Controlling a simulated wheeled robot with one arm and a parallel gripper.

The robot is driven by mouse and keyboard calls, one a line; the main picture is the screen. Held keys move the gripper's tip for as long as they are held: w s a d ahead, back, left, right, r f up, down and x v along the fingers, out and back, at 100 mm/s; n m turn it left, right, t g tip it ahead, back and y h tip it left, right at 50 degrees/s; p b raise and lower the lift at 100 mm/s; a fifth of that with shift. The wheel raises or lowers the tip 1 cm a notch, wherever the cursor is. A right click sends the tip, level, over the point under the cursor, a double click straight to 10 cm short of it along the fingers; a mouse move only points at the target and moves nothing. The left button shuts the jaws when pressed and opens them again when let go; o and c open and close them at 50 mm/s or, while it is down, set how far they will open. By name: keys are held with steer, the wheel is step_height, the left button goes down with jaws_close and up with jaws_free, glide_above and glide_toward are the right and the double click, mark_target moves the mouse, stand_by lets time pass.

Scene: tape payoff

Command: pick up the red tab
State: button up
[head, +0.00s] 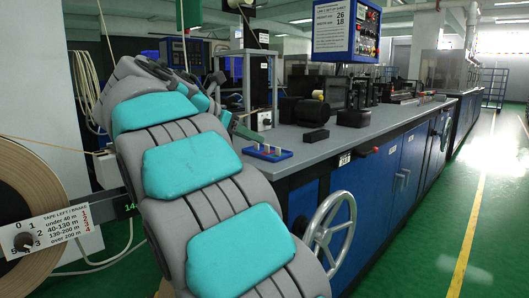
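A small blue tray (284,156) lies on the grey bench top, near its left front end. It holds several small upright tabs, pale or reddish. They are too small for me to tell surely which one is the red tab. My grey arm with teal pads fills the left and middle of the head view, and its near links pass just left of the tray.
The grey bench top (380,127) carries a black block (315,135) and dark machine units. A handwheel (332,232) stands out from the bench front. A tape roll (30,215) with a dial plate is at left.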

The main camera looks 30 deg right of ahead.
steer(key=b+x, duration=0.1)
steer(key=x, duration=0.3)
steer(key=shift+d+f, duration=0.2)
steer(key=shift+f, duration=0.2)
steer(key=shift+w+d+f, duration=0.1)
steer(key=shift+w+d, duration=0.15)
steer(key=shift+d, duration=0.15)
steer(key=shift+c, duration=0.2)
jaws_close()
